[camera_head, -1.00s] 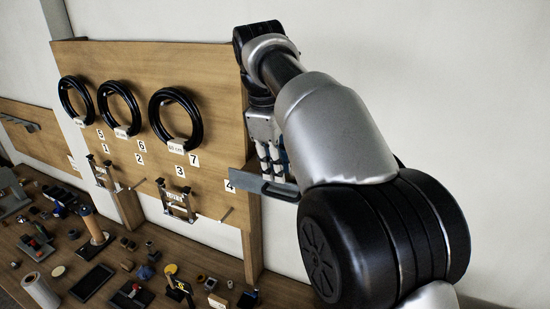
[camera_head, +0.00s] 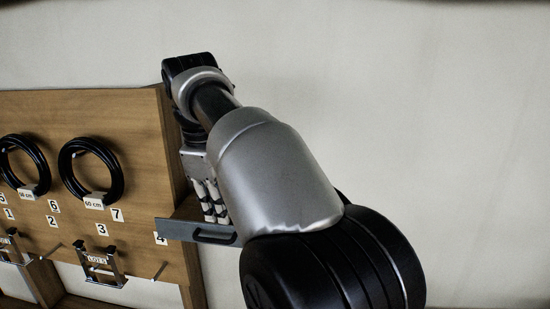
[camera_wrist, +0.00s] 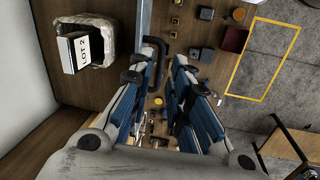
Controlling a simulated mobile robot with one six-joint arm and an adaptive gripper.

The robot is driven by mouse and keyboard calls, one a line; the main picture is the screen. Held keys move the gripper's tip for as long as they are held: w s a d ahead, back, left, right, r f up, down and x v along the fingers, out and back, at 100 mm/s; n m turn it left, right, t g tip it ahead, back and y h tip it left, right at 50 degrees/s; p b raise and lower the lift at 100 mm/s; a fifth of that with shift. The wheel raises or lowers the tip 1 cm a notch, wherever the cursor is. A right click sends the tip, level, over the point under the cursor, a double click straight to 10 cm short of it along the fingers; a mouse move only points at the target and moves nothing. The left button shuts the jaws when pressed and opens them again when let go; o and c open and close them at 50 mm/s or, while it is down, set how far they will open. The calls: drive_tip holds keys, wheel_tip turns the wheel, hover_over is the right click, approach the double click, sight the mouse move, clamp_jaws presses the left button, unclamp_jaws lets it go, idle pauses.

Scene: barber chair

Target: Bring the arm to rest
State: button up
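My gripper (camera_head: 212,216) hangs pointing down at the right edge of the wooden board (camera_head: 125,115) in the head view, below my raised silver and black arm. In the wrist view, my gripper (camera_wrist: 168,68) has its two blue-grey fingers apart, with the bench showing between them. A dark handle (camera_wrist: 160,52) on a grey bar (camera_wrist: 143,28) lies close to the left finger; I cannot tell whether they touch. The grey plate with a handle slot (camera_head: 180,230) shows beside the fingers in the head view.
Black hose coils (camera_head: 62,175) hang on the board above numbered labels and a metal bracket (camera_head: 102,268). The wall (camera_head: 400,80) to the right is bare. In the wrist view, a bin (camera_wrist: 103,38) holds a "LOT 2" box (camera_wrist: 75,53), and small parts lie on the bench.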

drive_tip(key=s+d+f+m+b, duration=0.4)
drive_tip(key=d+f+b, duration=0.45)
drive_tip(key=d, duration=0.35)
drive_tip(key=s+d+f+m+t+b, duration=0.1)
drive_tip(key=s+d+f+m+b, duration=0.3)
drive_tip(key=f, duration=0.7)
drive_tip(key=s+d+f+m+t+b, duration=0.1)
drive_tip(key=s+d+f+m+b, duration=0.3)
drive_tip(key=s+d+f+b, duration=0.3)
drive_tip(key=s+d+f+m+b, duration=0.3)
drive_tip(key=s+d+f+b, duration=0.2)
drive_tip(key=f, duration=1.2)
drive_tip(key=s+b, duration=0.3)
drive_tip(key=s, duration=0.3)
drive_tip(key=shift+d+m+t+b, duration=0.3)
drive_tip(key=shift+d+m+t, duration=0.1)
drive_tip(key=shift+f, duration=0.1)
